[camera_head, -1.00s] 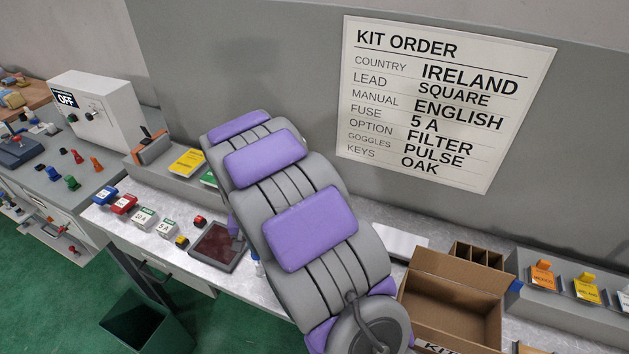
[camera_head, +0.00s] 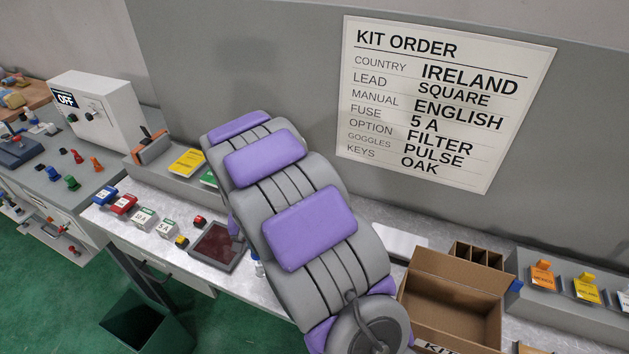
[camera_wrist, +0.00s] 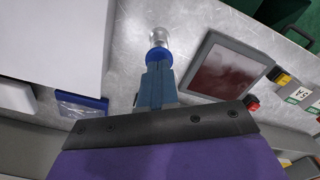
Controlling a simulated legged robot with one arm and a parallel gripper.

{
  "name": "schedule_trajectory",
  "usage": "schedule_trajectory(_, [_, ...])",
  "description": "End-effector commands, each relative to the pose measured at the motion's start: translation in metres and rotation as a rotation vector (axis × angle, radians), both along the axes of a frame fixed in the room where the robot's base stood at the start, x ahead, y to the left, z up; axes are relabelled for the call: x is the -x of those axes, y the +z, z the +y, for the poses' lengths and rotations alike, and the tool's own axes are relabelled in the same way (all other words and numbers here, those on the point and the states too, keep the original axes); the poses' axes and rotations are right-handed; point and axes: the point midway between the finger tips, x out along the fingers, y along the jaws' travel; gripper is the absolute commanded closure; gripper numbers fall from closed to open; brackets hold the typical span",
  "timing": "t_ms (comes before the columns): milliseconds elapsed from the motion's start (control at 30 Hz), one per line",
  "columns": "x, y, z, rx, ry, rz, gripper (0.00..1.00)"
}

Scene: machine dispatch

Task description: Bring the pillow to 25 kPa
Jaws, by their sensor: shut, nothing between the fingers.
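A dark red square pad in a grey frame (camera_head: 216,246) lies on the bench left of my arm; it also shows in the wrist view (camera_wrist: 221,68). I cannot tell whether it is the pillow, and I see no pressure reading. Beside it are a yellow-and-black button (camera_head: 181,242) and a red-and-black button (camera_head: 200,221). In the wrist view my gripper (camera_wrist: 157,68) is shut and empty, left of the pad. A clear cylinder with a blue collar (camera_wrist: 158,44) is right at the fingertips; I cannot tell whether they touch. In the head view my arm hides the gripper.
An open cardboard box (camera_head: 452,295) stands right of my arm. Fuse blocks (camera_head: 144,219) and red and blue pieces line the bench's left part. A bin (camera_head: 148,322) stands on the floor. A blue-edged clear packet (camera_wrist: 80,106) and white box (camera_wrist: 50,45) lie left in the wrist view.

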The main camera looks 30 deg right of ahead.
Motion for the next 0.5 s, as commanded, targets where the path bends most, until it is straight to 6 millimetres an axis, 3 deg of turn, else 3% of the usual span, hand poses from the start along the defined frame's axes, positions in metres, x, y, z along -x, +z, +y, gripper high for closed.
schedule_trajectory(500, [0.001, -0.014, 0.000, 0.000, 0.000, 0.002, 1.00])
